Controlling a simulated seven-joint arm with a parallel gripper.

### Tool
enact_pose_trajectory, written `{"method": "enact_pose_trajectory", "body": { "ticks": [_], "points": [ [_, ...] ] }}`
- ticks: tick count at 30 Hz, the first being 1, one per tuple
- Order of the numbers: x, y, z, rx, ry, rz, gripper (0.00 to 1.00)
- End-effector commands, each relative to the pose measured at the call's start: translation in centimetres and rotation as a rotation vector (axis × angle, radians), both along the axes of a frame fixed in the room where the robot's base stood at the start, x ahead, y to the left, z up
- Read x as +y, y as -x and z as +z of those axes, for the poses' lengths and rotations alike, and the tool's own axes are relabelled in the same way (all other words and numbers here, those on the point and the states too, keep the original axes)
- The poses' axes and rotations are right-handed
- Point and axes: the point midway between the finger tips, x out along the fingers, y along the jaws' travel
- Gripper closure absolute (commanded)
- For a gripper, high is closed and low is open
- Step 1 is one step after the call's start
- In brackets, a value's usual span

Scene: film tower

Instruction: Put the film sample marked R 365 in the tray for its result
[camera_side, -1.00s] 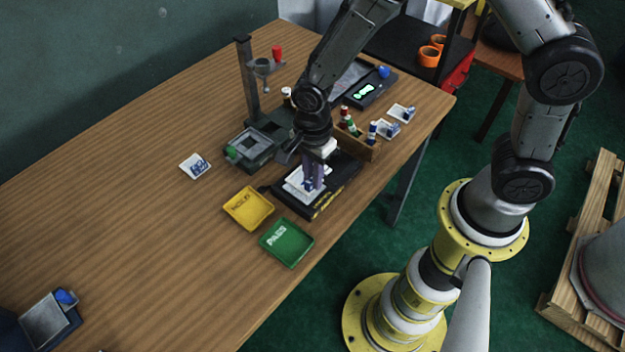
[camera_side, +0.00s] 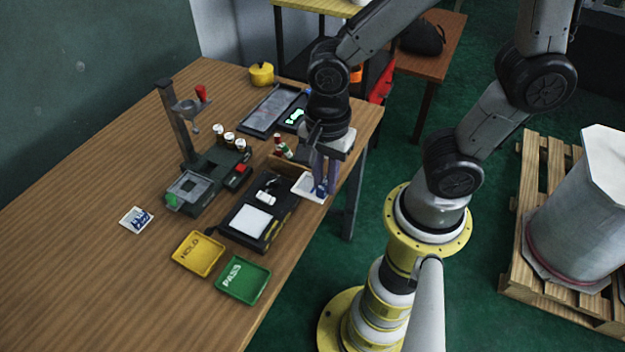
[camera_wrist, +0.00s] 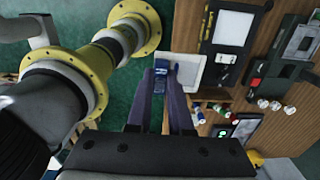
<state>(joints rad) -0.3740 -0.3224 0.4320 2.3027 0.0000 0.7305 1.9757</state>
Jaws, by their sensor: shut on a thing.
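My gripper (camera_side: 322,190) is shut on a film sample (camera_side: 306,188), a white card with a blue grip, near the table's right edge. In the wrist view the sample (camera_wrist: 192,76) shows at my fingertips (camera_wrist: 168,75); its marking cannot be read. Another white sample with blue (camera_side: 136,219) lies flat at the left. The yellow HOLD tray (camera_side: 190,262) and the green PASS tray (camera_side: 252,292) stand at the table's front edge and look empty. A black device (camera_side: 276,195) with a bare white plate (camera_side: 252,222) stands behind them.
A small wooden rack (camera_side: 287,166) with vials is close beside my gripper. A grey stand (camera_side: 176,125) with a red knob rises farther back, beside several white-capped vials (camera_side: 229,139). A flat dark tray (camera_side: 271,110) lies at the back.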

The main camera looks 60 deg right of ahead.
Motion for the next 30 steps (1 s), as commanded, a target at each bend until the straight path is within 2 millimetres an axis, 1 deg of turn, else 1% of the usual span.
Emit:
{"method": "enact_pose_trajectory", "body": {
  "ticks": [4, 8, 9, 11, 12, 15, 18, 21, 24, 27, 30],
  "points": [
    [1.3, -2.8, 0.7, 0.0, 0.0, -0.072, 1.0],
    [4.2, -6.0, 0.1, 0.003, 0.002, -0.1, 1.0],
    [5.3, -6.8, -0.3, 0.003, 0.002, -0.102, 1.0],
    [7.1, -7.9, -1.0, 0.004, 0.002, -0.1, 1.0],
    [8.3, -8.5, -1.7, 0.004, 0.003, -0.096, 1.0],
    [11.3, -9.4, -3.5, 0.004, 0.003, -0.072, 1.0],
    [14.0, -9.5, -5.7, 0.004, 0.004, -0.034, 1.0],
    [15.7, -8.8, -7.5, 0.003, 0.003, 0.012, 1.0],
    [16.4, -8.0, -8.6, 0.0, 0.001, 0.042, 1.0],
    [16.6, -7.5, -9.2, 0.0, 0.0, 0.058, 1.0],
    [16.7, -7.4, -9.6, 0.0, 0.0, 0.062, 1.0]
  ]
}}
